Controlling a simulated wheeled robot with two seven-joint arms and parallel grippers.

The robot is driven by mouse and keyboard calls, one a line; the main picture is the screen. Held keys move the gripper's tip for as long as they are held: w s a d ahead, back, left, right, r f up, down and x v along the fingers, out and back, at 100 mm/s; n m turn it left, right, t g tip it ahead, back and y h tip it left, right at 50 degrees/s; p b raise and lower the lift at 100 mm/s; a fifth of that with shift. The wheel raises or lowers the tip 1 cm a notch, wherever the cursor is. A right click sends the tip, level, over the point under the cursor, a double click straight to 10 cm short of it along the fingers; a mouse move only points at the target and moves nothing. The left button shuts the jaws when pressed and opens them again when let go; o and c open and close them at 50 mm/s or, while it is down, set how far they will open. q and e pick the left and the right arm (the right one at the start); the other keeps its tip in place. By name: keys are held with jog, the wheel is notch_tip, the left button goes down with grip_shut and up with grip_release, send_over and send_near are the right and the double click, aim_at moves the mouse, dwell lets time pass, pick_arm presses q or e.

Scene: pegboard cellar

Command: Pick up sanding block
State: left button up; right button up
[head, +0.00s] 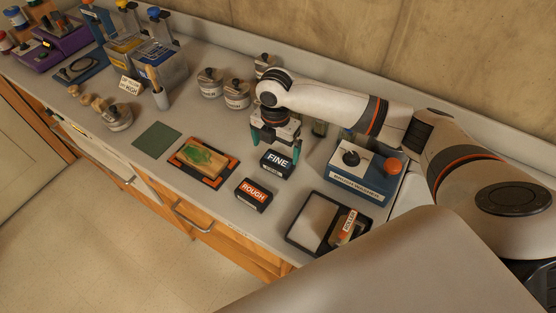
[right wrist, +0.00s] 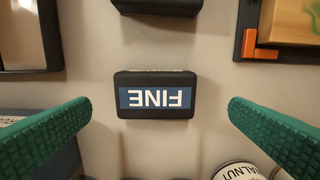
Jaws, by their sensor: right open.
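A black sanding block (head: 277,164) with a blue "FINE" label lies on the grey counter. It also shows in the right wrist view (right wrist: 160,96), centred between the fingers. A second black block (head: 253,195) with a red "ROUGH" label lies in front of it; its dark edge shows at the top of the right wrist view (right wrist: 157,5). My right gripper (head: 276,150) is above the FINE block, its green fingers spread wide to either side. The fingers do not touch the block in the right wrist view. My left gripper is not in view.
An orange-cornered frame (head: 204,180) holds a wooden board left of the blocks. A black tray (head: 290,238) with a roller lies in front right. A blue box (head: 360,185) with a red knob stands right. Labelled tins (head: 236,96) stand behind left.

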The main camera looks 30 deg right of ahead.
aim_at(278, 160)
jog(key=shift+d+f, duration=0.2)
jog(key=shift+f, duration=0.45)
jog(key=f, duration=0.1)
jog(key=f+p, duration=0.1)
jog(key=f, duration=0.1)
jog(key=f+p, duration=0.1)
jog(key=shift+s+f, duration=0.2)
jog(key=shift+s, duration=0.05)
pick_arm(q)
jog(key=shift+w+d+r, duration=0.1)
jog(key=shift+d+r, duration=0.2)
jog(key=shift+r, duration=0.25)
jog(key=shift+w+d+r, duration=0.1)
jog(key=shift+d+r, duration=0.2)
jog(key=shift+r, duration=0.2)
pick_arm(e)
jog(key=shift+f, duration=0.3)
jog(key=c, duration=0.9)
pick_arm(q)
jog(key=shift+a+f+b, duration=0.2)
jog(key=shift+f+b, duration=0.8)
jog(key=shift+b, duration=0.05)
pick_arm(e)
jog(key=shift+r, duration=5.05)
